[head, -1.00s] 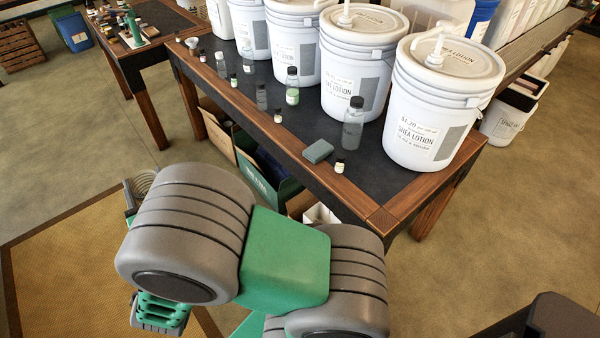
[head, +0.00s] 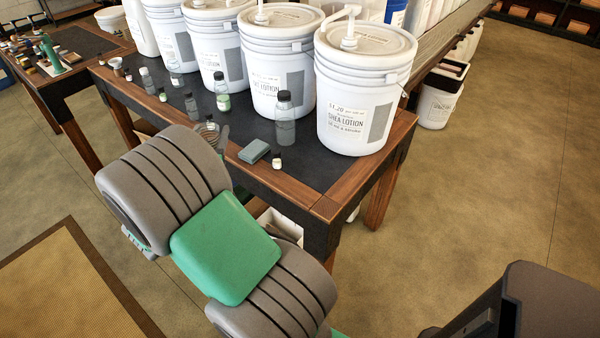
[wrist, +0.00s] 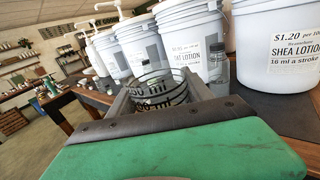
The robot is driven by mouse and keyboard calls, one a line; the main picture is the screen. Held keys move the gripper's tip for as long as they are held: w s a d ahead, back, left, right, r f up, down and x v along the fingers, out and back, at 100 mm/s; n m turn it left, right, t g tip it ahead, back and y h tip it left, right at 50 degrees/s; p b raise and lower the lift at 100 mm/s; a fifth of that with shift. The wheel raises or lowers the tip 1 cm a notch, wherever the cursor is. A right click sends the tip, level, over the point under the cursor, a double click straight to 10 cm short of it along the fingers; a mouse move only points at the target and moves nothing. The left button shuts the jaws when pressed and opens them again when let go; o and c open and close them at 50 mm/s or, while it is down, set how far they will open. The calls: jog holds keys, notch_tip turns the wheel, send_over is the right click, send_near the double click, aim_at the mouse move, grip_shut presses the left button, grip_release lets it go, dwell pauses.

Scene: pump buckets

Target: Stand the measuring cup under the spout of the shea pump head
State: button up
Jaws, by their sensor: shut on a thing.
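The clear measuring cup (wrist: 158,88) with dark "ml" markings is between the fingers of my gripper (wrist: 160,94) in the wrist view, and the gripper is shut on it. The rightmost white bucket (head: 345,105) is labelled "SHEA LOTION", 16 ml a stroke. Its white pump head (head: 348,40) stands on the lid, with the spout reaching left and forward. The cup is left of this bucket, apart from it.
Other white pump buckets (head: 278,75) stand in a row to the left. A clear dark-capped bottle (head: 284,120), a grey-blue block (head: 254,151) and a tiny jar (head: 277,162) are on the dark table top (head: 310,170). Several small bottles stand further left. The floor at right is open.

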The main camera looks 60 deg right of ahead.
jog(key=s+d+m+g+h+b, duration=0.2)
jog(key=s+d+m+g, duration=0.35)
jog(key=s+d, duration=0.75)
jog(key=shift+n+g, duration=0.55)
jog(key=shift+s+d+f+b, duration=0.35)
jog(key=shift+s+d+f, duration=0.8)
jog(key=shift+d+f, duration=1)
jog(key=shift+s+d+f+b, duration=0.3)
jog(key=shift+s+d+f, duration=0.85)
jog(key=shift+d+f, duration=1)
jog(key=shift+s+d+f+b, duration=0.35)
jog(key=shift+s+d+f, duration=0.8)
jog(key=shift+d+f, duration=1)
jog(key=shift+a+f, duration=0.35)
jog(key=shift+f, duration=0.05)
jog(key=shift+f, duration=0.15)
jog(key=o, duration=1.6)
